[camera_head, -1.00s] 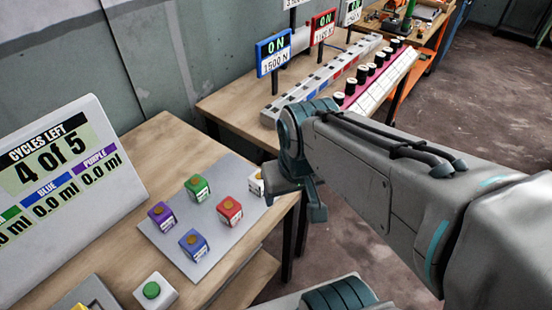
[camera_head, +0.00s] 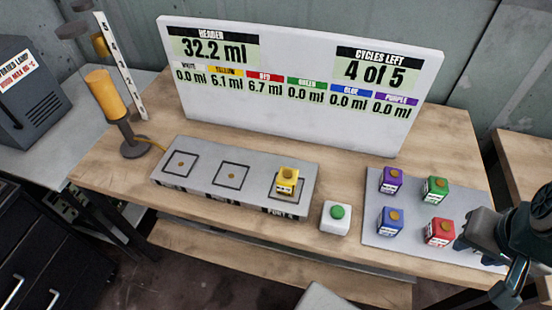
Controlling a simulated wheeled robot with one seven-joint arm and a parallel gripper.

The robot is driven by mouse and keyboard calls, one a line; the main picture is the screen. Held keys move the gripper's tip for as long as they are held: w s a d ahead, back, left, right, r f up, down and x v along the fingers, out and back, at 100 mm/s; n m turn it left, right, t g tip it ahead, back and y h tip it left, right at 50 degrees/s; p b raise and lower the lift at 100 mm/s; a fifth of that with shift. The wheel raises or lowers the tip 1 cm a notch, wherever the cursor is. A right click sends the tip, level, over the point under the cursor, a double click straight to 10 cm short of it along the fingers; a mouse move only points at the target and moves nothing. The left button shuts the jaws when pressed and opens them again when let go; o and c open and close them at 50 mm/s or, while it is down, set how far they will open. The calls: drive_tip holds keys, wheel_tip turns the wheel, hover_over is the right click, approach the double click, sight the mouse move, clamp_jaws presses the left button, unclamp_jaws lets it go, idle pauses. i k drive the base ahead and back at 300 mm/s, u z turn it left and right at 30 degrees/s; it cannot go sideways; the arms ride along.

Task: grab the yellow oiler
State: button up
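The yellow oiler (camera_head: 287,180) is a small yellow block with a round brown top. It stands upright on the right-hand marked square of the grey three-port platform (camera_head: 203,184), in the middle of the wooden table. My gripper (camera_head: 490,262) is at the far right edge of the head view, well to the right of the yellow oiler and partly cut off by the frame. Its finger parts look spread apart, with nothing seen between them. It hangs by the right end of the grey tray, near the red oiler.
A white button box with a green button (camera_head: 337,217) stands right of the platform. The grey tray (camera_head: 412,216) holds purple, green, blue and red oilers. A display board (camera_head: 290,110) stands behind; an orange lamp (camera_head: 107,95) stands at left.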

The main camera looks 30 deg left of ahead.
sight(288, 178)
drive_tip(key=u, duration=2.25)
drive_tip(key=i, duration=0.1)
drive_tip(key=z, duration=0.3)
drive_tip(key=k, duration=0.4)
drive_tip(key=u, duration=1)
drive_tip(key=k, duration=1)
drive_tip(key=u, duration=0.7)
drive_tip(key=i, duration=1.05)
drive_tip(key=z, duration=0.8)
drive_tip(key=i, duration=0.9)
drive_tip(key=z, duration=1.4)
drive_tip(key=i, duration=0.3)
drive_tip(key=z, duration=0.25)
